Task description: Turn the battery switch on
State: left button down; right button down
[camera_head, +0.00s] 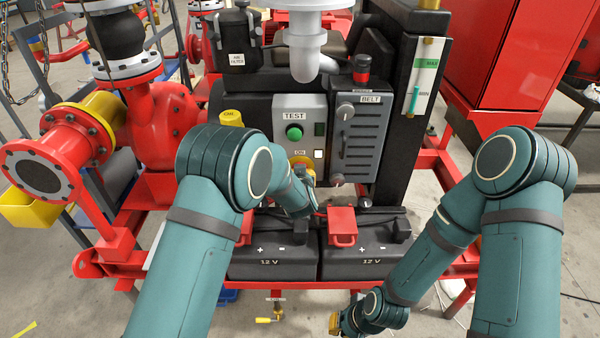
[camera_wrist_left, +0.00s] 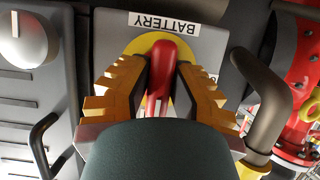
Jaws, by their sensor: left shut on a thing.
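The battery switch has a red handle (camera_wrist_left: 163,72) on a yellow round plate on a grey panel, under a BATTERY label (camera_wrist_left: 165,24) in the left wrist view. My left gripper (camera_wrist_left: 165,85) has its gold toothed fingers on both sides of the red handle and is shut on it. In the head view, the yellow plate (camera_head: 301,161) shows only in part beside an ON label; my left arm hides most of the switch. My right gripper (camera_head: 336,323) hangs low at the bottom; only a gold bit shows, so its opening is unclear.
The control box (camera_head: 298,112) has a green TEST button (camera_head: 294,132). A grey BELT guard (camera_head: 360,138) with a knob stands to its right. Two black 12 V batteries (camera_head: 273,266) with red terminal covers sit below.

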pick_arm(q)
jog(key=shift+w+r, duration=0.2)
jog(key=shift+r, duration=0.1)
jog(key=c, duration=0.8)
grip_release()
jog(key=shift+c, duration=0.2)
jog(key=shift+f, duration=0.2)
jog(key=shift+s, duration=0.1)
jog(key=v, duration=1.1)
jog(key=shift+s+r, duration=0.15)
jog(key=shift+s, duration=0.25)
